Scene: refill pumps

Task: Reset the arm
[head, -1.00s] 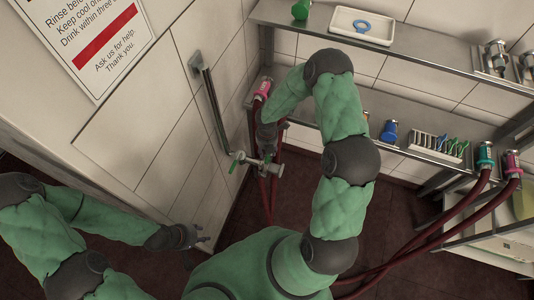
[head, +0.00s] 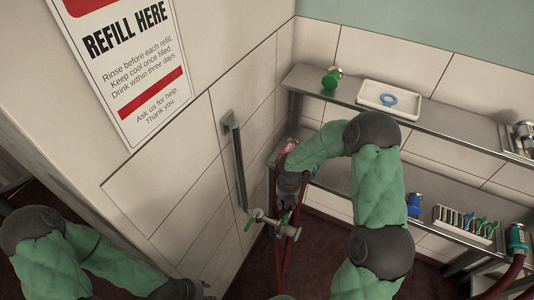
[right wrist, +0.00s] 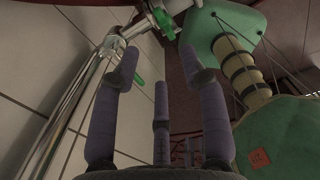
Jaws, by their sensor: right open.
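My right arm reaches up and bends down to the left in the head view. Its gripper (head: 284,208) hangs beside the wall, just above a metal valve (head: 271,223) with green handles; its fingers are hard to make out there. In the right wrist view the right gripper (right wrist: 158,72) is open, its dark fingers spread with nothing between them. The valve also shows beyond the fingertips (right wrist: 164,20); I see no grip on it. My left gripper (head: 196,290) is at the bottom edge of the head view, mostly cut off.
A metal rail (head: 238,165) runs down the tiled wall. An upper shelf (head: 450,127) holds a white tray (head: 390,98) with a blue ring and a green bottle-like item (head: 331,78). A lower shelf holds a rack (head: 465,222) and a blue item (head: 414,205). Red hoses hang nearby.

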